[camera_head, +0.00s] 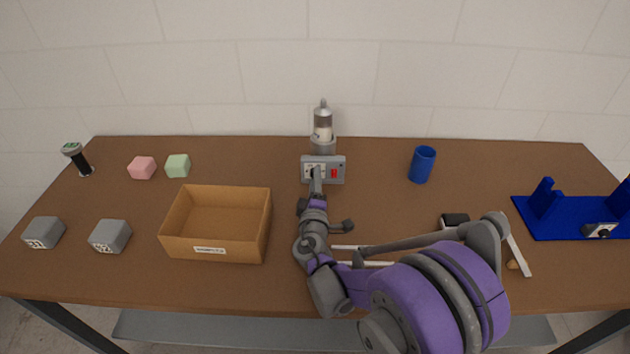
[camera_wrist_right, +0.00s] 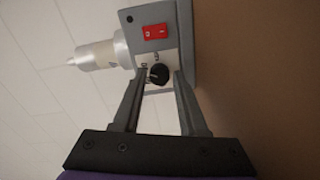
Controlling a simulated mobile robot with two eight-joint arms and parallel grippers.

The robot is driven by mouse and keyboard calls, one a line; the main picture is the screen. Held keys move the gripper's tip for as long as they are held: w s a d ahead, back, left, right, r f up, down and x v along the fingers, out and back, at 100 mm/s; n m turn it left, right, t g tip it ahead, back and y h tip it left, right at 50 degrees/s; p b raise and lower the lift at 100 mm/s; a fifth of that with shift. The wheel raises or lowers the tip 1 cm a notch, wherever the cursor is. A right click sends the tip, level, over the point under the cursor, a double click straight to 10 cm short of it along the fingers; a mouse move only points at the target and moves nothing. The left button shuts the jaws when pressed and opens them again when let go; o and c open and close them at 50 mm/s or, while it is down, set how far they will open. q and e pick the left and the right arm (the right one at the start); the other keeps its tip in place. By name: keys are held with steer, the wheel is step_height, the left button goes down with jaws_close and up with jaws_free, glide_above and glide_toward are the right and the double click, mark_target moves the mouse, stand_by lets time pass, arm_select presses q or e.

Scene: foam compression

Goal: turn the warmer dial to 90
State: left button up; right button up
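The warmer (camera_head: 338,176) is a grey box with a red switch, at the back middle of the table in the head view. A clear bottle-like part with a metal holder (camera_head: 323,122) stands behind it. In the right wrist view the warmer (camera_wrist_right: 182,50) shows its red switch and a black round dial (camera_wrist_right: 158,74) on a pale scale plate. My right gripper (camera_head: 316,176) is at the warmer's front. In the right wrist view my right gripper (camera_wrist_right: 160,76) is open, its fingertips on either side of the dial with small gaps. The dial's exact setting is too small to read. My left gripper is out of view.
An open cardboard box (camera_head: 215,251) stands left of my arm. Grey blocks (camera_head: 110,236), pink (camera_head: 142,168) and green cubes (camera_head: 178,166) lie on the left. A blue cup (camera_head: 422,165) and blue stand (camera_head: 570,228) are on the right. The wall is behind the table.

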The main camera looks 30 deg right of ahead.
steer(key=shift+o, duration=1.1)
steer(key=v, duration=1)
steer(key=shift+s+a, duration=0.3)
